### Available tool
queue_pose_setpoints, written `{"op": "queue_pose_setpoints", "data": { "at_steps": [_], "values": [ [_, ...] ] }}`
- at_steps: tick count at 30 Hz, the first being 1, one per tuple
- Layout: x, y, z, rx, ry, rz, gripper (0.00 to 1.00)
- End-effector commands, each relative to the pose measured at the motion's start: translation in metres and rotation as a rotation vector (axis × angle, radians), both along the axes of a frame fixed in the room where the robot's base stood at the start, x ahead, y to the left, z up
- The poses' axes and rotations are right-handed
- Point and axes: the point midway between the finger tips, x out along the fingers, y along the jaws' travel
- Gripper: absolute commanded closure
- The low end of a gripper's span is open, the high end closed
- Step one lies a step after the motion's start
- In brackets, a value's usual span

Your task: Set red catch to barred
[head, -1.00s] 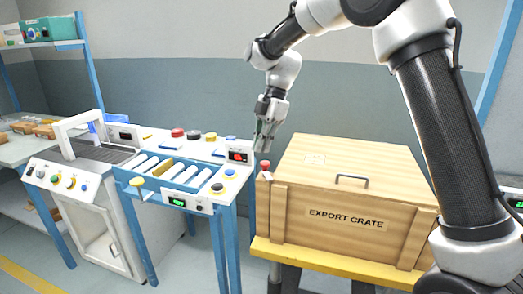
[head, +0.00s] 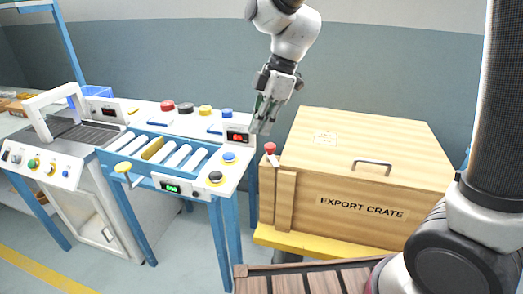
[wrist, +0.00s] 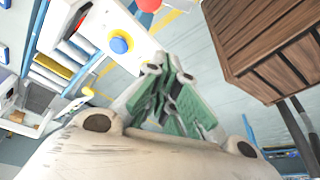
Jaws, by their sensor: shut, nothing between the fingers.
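The red catch (head: 270,148) is a small red knob on a pale mount at the upper left corner of the export crate (head: 285,230) in the head view. Its exact setting is too small to read. My gripper (head: 261,128) points down just above and slightly left of the knob, apart from it in the picture; the depth between them is unclear. In the wrist view my gripper (wrist: 178,110) shows green-padded fingers, shut and empty. A red round part (wrist: 150,4) is cut off at the top edge there; I cannot tell whether it is the catch.
The roller bench (head: 207,172) stands left of the crate, with buttons and a small red display (head: 237,137) near my gripper. A dark slatted wooden thing (head: 300,282) is at the bottom, also in the wrist view (wrist: 270,45).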

Motion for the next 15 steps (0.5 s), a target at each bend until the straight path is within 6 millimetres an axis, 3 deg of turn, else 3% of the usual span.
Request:
{"op": "queue_pose_setpoints", "data": {
  "at_steps": [15],
  "values": [
    [0.0004, 0.003, -0.0081, -0.002, 0.004, -0.013, 1.0]
  ]
}}
